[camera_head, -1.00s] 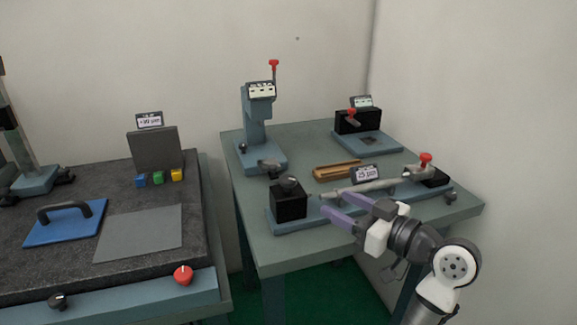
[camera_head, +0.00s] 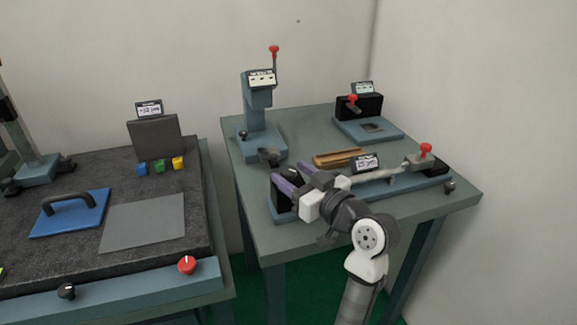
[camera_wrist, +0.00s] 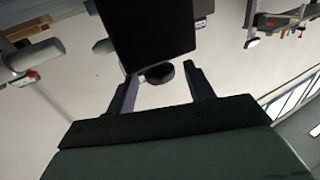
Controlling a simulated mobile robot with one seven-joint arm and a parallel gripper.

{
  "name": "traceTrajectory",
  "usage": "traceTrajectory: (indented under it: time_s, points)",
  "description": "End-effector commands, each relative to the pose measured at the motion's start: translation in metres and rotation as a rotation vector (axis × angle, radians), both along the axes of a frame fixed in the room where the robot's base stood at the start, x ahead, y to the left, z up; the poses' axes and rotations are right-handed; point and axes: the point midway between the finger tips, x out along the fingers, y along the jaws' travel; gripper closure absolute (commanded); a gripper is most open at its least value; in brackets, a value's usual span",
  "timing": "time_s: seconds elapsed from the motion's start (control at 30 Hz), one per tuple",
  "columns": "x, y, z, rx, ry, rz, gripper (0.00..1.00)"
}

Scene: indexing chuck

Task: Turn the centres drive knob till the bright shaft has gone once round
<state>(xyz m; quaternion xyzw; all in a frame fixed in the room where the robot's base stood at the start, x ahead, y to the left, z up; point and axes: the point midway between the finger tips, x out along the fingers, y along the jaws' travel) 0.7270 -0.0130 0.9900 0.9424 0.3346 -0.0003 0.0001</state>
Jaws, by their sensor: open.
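The bench centres stand on the right table, with a blue-grey base (camera_head: 415,184) and a black head block (camera_head: 281,208) at the left end. The dark drive knob (camera_wrist: 158,73) is on the block. In the wrist view it lies between my two spread fingers, and I see no clear contact. The bright shaft (camera_head: 376,176) runs right from the head towards the red-topped tailstock (camera_head: 424,160); my gripper and wrist hide its left part. My gripper (camera_head: 290,173) is open at the head block, its purple fingers either side of the knob.
A small display card (camera_head: 366,163) stands just behind the shaft. A wooden tray (camera_head: 338,157) lies behind it. A dial stand (camera_head: 259,120) is at the back left, and a black-blocked fixture (camera_head: 368,126) at the back right. A granite-topped bench (camera_head: 60,255) is at the left.

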Motion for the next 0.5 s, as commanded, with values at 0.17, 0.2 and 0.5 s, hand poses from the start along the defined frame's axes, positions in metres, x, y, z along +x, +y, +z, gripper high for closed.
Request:
traceTrajectory:
  time_s: [0.17, 0.2, 0.5]
  points:
    - [0.014, 0.011, 0.001, 0.0, 0.0, 0.001, 0.47]
    - [0.015, 0.012, 0.001, 0.0, 0.0, 0.0, 0.47]
    - [0.017, 0.013, 0.0, 0.001, -0.001, 0.0, 0.47]
